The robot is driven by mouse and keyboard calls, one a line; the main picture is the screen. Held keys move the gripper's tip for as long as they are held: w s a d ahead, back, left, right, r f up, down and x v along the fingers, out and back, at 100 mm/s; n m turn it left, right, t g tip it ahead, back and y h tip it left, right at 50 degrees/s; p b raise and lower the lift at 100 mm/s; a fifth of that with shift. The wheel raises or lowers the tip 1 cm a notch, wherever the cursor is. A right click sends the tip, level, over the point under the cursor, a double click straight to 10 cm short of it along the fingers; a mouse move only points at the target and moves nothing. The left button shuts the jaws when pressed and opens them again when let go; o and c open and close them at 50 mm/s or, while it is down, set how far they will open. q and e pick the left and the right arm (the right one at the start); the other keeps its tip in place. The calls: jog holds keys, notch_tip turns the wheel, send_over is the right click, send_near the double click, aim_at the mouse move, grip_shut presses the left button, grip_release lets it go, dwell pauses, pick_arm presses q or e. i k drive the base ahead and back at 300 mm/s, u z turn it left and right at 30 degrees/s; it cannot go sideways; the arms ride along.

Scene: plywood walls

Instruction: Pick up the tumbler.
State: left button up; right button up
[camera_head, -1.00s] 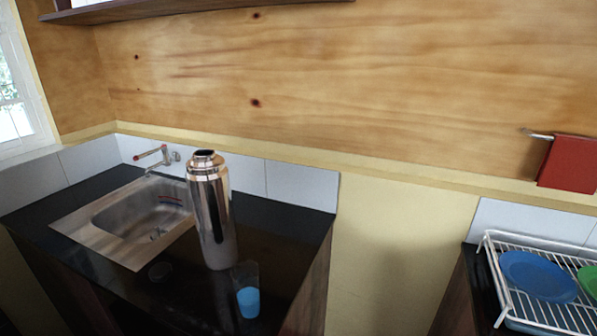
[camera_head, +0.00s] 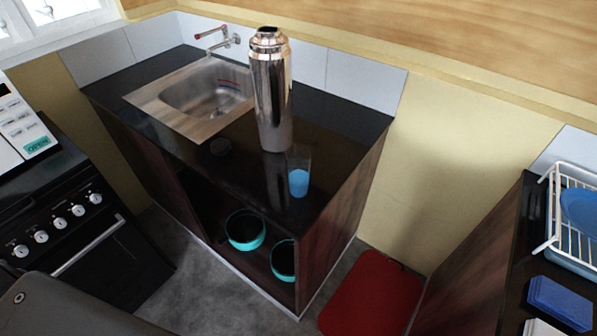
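The tumbler (camera_head: 299,172) looks like a clear glass with blue in its lower part. It stands upright on the black counter (camera_head: 335,125), near the front right corner. A tall shiny metal flask (camera_head: 271,95) stands just behind it and to its left, very close in the picture. Neither of my grippers shows in the head view.
A steel sink (camera_head: 205,90) is set in the counter at left. Teal pots (camera_head: 245,230) sit on the shelf below. A black stove (camera_head: 70,205) stands at left. A red mat or bin lid (camera_head: 371,292) is at lower right. A dish rack (camera_head: 572,225) stands at far right. Grey floor lies in front.

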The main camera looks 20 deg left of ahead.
aim_at(298, 157)
jog(key=k, duration=1.3)
jog(key=z, duration=0.55)
jog(key=i, duration=0.8)
jog(key=z, duration=0.15)
